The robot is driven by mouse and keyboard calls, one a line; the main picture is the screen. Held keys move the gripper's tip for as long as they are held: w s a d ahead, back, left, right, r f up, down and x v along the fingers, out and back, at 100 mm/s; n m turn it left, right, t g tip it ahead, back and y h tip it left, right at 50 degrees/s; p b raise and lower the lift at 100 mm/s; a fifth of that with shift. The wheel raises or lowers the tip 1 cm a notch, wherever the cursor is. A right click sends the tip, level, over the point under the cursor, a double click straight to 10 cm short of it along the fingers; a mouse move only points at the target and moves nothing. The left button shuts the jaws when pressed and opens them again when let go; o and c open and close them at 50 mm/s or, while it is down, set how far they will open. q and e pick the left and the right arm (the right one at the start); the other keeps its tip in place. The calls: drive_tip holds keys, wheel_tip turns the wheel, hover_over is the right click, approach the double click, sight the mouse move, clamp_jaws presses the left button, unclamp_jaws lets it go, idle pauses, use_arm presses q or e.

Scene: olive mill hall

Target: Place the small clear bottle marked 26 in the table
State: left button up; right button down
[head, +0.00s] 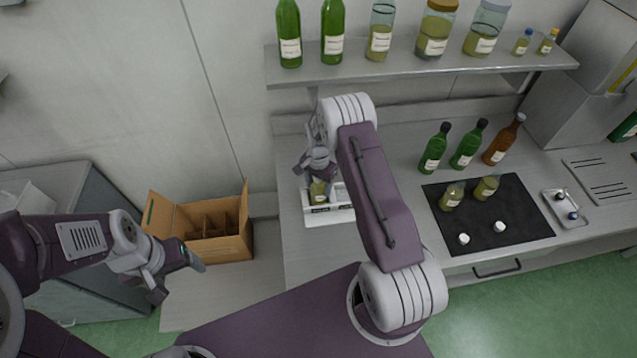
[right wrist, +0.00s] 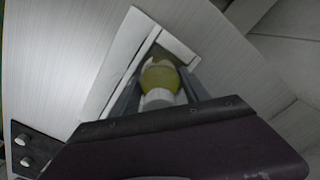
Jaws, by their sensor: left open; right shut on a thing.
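My right gripper (head: 318,176) is shut on a small clear bottle (head: 319,193) with yellow-green liquid and a pale label. The number on it is too small to read. In the right wrist view the bottle (right wrist: 160,78) sits between the fingers (right wrist: 158,92), its pale cap towards the camera. My left gripper (head: 178,272) is open and empty, in front of a cardboard box.
The divided cardboard box (head: 222,246) stands open at the left. A shelf (head: 420,64) with bottles and jars hangs above.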

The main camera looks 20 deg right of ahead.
drive_tip(key=shift+f, duration=0.15)
drive_tip(key=c, duration=0.6)
unclamp_jaws()
drive_tip(key=shift+o, duration=0.2)
